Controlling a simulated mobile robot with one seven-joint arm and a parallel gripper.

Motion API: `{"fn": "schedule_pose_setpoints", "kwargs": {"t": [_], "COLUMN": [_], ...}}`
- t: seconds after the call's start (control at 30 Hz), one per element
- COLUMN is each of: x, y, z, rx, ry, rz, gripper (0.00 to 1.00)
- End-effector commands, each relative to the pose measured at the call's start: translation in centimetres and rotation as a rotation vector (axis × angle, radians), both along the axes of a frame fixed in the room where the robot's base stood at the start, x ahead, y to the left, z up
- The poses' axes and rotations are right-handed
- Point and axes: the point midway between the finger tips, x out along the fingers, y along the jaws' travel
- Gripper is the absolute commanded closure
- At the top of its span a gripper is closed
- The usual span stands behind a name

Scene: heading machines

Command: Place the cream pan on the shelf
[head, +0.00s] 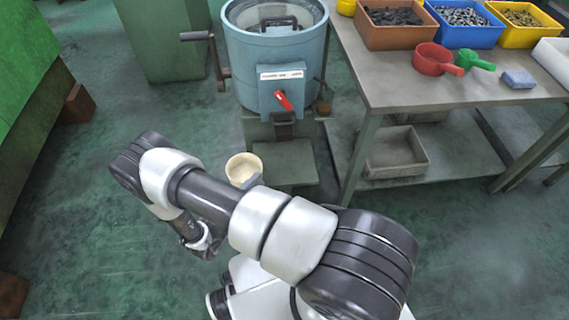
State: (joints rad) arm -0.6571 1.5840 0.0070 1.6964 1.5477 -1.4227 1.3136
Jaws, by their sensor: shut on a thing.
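The cream pan (240,166) shows in the middle of the head view, its open top facing up, in front of the blue machine. It looks about level. My gripper (252,182) is mostly hidden behind my own arm; only a small grey part shows at the pan's near right edge, shut on the pan. The pan's handle is mostly hidden. The shelf (450,150) is the lower board under the grey worktable at the right, apart from the pan.
A grey bin (393,152) stands on the shelf's left part. On the worktable (400,85) are a red pan (432,60), a green scoop (474,60), a blue sponge (518,79) and parts bins. The blue machine (275,60) stands left of the table. A table leg (361,160) borders the shelf.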

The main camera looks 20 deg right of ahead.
Motion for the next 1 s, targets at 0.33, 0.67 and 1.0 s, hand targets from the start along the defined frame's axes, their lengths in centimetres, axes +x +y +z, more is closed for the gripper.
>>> {"fn": "schedule_pose_setpoints", "kwargs": {"t": [0.33,0.67,1.0], "x": [-3.1,1.7,4.8], "y": [-3.0,-10.4,-15.0], "z": [-2.5,-2.5,-2.5], "rx": [-0.001,0.000,0.002], "ry": [-0.006,-0.005,-0.003], "rz": [-0.092,-0.092,-0.087], "gripper": [1.00,1.00,1.00]}}
